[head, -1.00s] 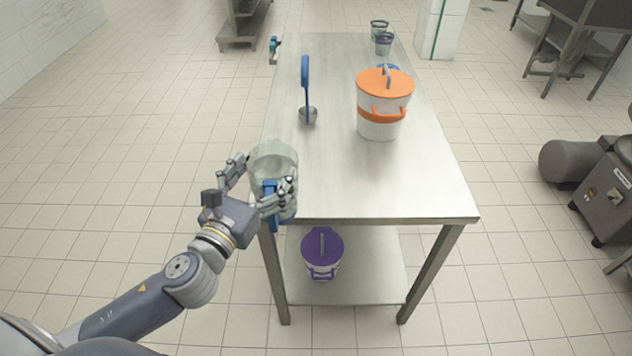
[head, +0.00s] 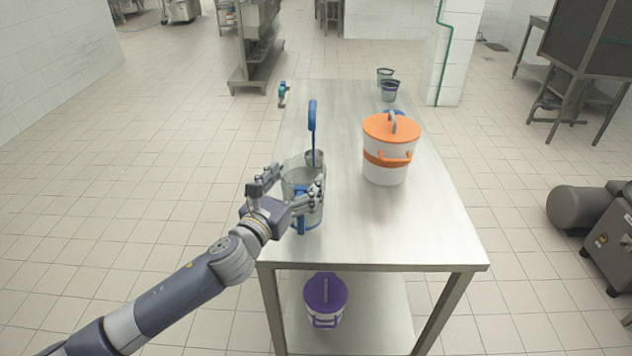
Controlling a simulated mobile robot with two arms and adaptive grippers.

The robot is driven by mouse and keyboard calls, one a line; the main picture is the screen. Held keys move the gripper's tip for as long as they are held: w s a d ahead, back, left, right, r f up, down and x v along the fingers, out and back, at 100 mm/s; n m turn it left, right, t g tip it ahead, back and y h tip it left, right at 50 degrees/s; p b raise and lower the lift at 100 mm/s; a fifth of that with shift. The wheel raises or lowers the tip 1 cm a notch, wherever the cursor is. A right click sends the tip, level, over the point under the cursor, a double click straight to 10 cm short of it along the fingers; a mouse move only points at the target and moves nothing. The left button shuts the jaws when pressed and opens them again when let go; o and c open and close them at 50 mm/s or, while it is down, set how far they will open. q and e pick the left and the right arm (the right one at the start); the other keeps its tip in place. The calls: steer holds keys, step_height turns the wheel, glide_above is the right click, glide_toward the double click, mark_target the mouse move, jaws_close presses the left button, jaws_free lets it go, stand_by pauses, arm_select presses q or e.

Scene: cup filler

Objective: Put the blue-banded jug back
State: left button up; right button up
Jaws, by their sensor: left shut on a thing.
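The blue-banded jug (head: 304,178) is a clear, open-topped vessel with blue on its near side, in the head view at the left edge of the table. My left gripper (head: 297,186) is shut on it, with fingers on both sides of its wall. The jug looks roughly upright. I cannot tell whether its base touches the tabletop. The gripper hides part of its near side. My right gripper is not in view.
A steel table (head: 400,235) carries a white bucket with an orange lid (head: 388,150), a blue-handled ladle (head: 312,125) behind the jug, and two jugs, one dark-green-rimmed (head: 385,73), one purple-banded (head: 390,93), at the far end. A purple-lidded bucket (head: 325,293) stands on the lower shelf. The table's near right is clear.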

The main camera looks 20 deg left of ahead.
mark_target(316, 173)
arm_select(q)
steer(key=w+d, duration=0.2)
steer(key=w, duration=0.1)
steer(key=w+d, duration=0.1)
steer(key=shift+w+d+f, duration=0.15)
steer(key=shift+w+f, duration=0.1)
steer(key=shift+w, duration=0.1)
step_height(316, 173, down, 4)
steer(key=shift+r, duration=0.25)
steer(key=shift+f, duration=0.15)
steer(key=o, duration=2)
steer(key=shift+o, duration=0.2)
steer(key=shift+s, duration=0.15)
steer(key=s+a+b, duration=0.1)
steer(key=s, duration=1)
steer(key=shift+s+a+b, duration=0.25)
steer(key=shift+s+b, duration=0.05)
steer(key=shift+s, duration=0.05)
